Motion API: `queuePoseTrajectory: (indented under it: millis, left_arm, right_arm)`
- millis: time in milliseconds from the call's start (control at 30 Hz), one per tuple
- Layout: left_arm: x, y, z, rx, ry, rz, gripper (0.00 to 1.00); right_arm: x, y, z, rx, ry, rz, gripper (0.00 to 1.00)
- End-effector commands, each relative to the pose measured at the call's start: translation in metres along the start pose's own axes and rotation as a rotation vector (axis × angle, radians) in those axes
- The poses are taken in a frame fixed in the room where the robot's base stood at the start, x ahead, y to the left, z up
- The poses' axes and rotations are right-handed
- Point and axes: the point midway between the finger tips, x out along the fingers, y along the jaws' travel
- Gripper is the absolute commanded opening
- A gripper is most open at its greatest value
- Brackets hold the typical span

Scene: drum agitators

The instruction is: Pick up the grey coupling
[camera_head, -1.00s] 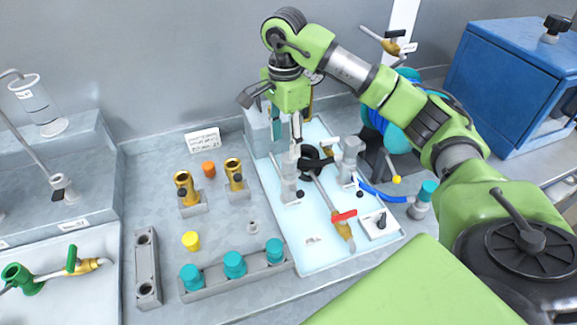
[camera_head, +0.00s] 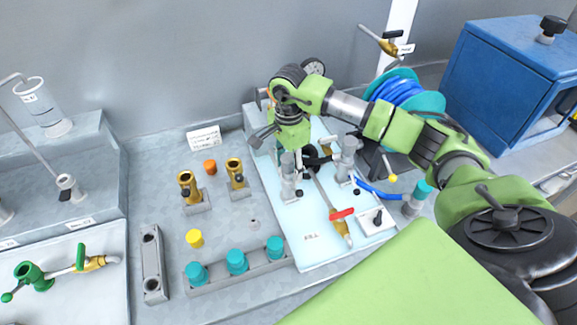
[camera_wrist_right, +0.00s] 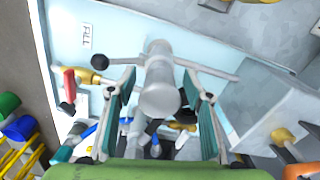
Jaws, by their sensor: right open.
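My right gripper (camera_head: 292,152) points down over the left grey post (camera_head: 288,184) on the light-blue board. In the right wrist view its dark green fingers (camera_wrist_right: 160,72) are open, with a grey cylinder (camera_wrist_right: 160,92) with side bars showing between them. I see no contact, and depth is unclear. A small pale grey piece (camera_head: 254,224), possibly the grey coupling, lies on the bench left of the board, apart from the gripper. I cannot tell for sure which grey part is the coupling. My left gripper is not in view.
The light-blue board (camera_head: 308,252) also carries a second grey post (camera_head: 346,160) and a red-handled valve (camera_head: 341,213). Brass fittings (camera_head: 188,184), a yellow cap (camera_head: 195,238) and a rack with teal caps (camera_head: 236,262) stand left. A blue hose reel (camera_head: 398,92) stands behind right.

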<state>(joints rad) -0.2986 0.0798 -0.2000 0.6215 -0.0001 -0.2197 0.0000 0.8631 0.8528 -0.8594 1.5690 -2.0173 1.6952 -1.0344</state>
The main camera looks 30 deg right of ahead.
Motion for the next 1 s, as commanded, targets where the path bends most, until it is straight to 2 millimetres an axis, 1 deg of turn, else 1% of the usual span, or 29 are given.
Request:
queuePoseTrajectory:
  millis: [67,167,200,233,267,567,667,767,900,1000]
  left_arm:
    - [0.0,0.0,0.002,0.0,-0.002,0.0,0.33]
    - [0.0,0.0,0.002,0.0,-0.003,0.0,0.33]
    - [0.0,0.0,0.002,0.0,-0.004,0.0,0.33]
    - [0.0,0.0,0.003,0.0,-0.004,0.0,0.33]
    - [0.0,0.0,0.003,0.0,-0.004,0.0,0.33]
    - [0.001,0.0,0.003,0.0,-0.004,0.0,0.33]
    - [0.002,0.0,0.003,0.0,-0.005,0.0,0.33]
    - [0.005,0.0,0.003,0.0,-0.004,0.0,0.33]
    - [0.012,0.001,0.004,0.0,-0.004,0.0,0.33]
    - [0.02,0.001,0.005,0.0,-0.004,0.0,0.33]
  right_arm:
    - [0.0,0.0,0.0,0.0,0.0,0.0,0.47]
    - [0.0,0.0,0.0,0.0,0.0,0.0,0.23]
    - [0.0,0.0,0.0,0.0,0.0,0.0,0.13]
    - [0.0,0.0,0.0,0.0,0.0,0.0,0.05]
    - [0.0,0.0,0.0,0.0,0.0,0.0,0.0]
    - [-0.002,-0.001,0.0,0.0,0.0,-0.002,0.0]
    - [-0.005,-0.001,0.0,0.0,0.0,-0.003,0.0]
    - [-0.014,-0.002,0.001,0.0,-0.002,-0.005,0.0]
    - [-0.033,-0.001,0.0,-0.002,0.0,-0.006,0.0]
    - [-0.046,0.011,0.007,-0.004,-0.001,-0.006,0.0]
